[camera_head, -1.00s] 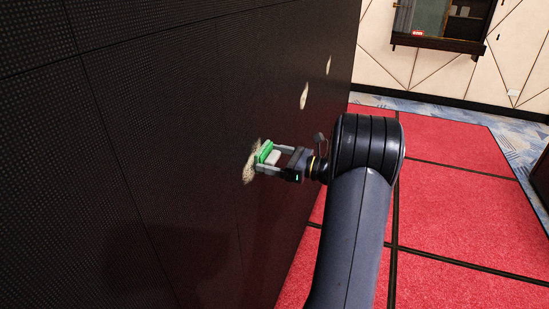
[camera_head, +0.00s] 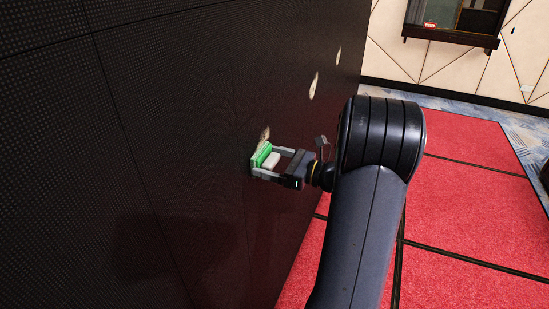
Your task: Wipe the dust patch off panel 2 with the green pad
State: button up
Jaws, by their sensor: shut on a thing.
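The dark video wall (camera_head: 170,120) fills the left side of the head view. My gripper (camera_head: 266,163) is shut on the green pad (camera_head: 262,154), holding it by a pale block behind its green face. The pad is at the wall, over or very close to the nearest dust patch (camera_head: 265,133). Only a small tan part of that patch shows just above the pad; any dust behind the pad is hidden. Panel numbers are not visible.
Two more pale dust patches, a nearer one (camera_head: 314,86) and a farther one (camera_head: 338,55), are farther along the wall. Red carpet (camera_head: 465,190) lies open to the right. A dark framed cabinet or window (camera_head: 455,25) is on the far cream wall.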

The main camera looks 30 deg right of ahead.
aim_at(267, 144)
jog(key=shift+s+a+r+p, duration=0.6)
jog(key=shift+s+a+r, duration=0.05)
jog(key=shift+a+r, duration=0.2)
jog(key=shift+s+a+r+p, duration=0.55)
jog(key=shift+s+a+r, duration=0.05)
jog(key=shift+a+r, duration=0.2)
jog(key=shift+w+d+f+p, duration=0.1)
jog(key=shift+w+d+p, duration=0.2)
jog(key=shift+w+d, duration=1.15)
jog(key=shift+w+d+p, duration=0.35)
jog(key=shift+w+d, duration=0.65)
jog(key=shift+d, duration=0.75)
jog(key=shift+w+d+f+p, duration=0.1)
jog(key=shift+w+d+p, duration=0.2)
jog(key=shift+w+d, duration=1.15)
jog(key=shift+s, duration=0.2)
jog(key=shift+s+a+b, duration=0.2)
jog(key=shift+s+a, duration=0.55)
jog(key=shift+a, duration=0.25)
jog(key=shift+s+a+b, duration=0.15)
jog(key=shift+s+a, duration=0.55)
jog(key=shift+a, duration=0.25)
jog(key=shift+s+a+b, duration=0.15)
jog(key=shift+s+a, duration=1)
jog(key=shift+a, duration=0.2)
jog(key=shift+s+a+b, duration=0.15)
jog(key=shift+s+a, duration=1)
jog(key=shift+a, duration=0.2)
jog(key=v, duration=0.6)
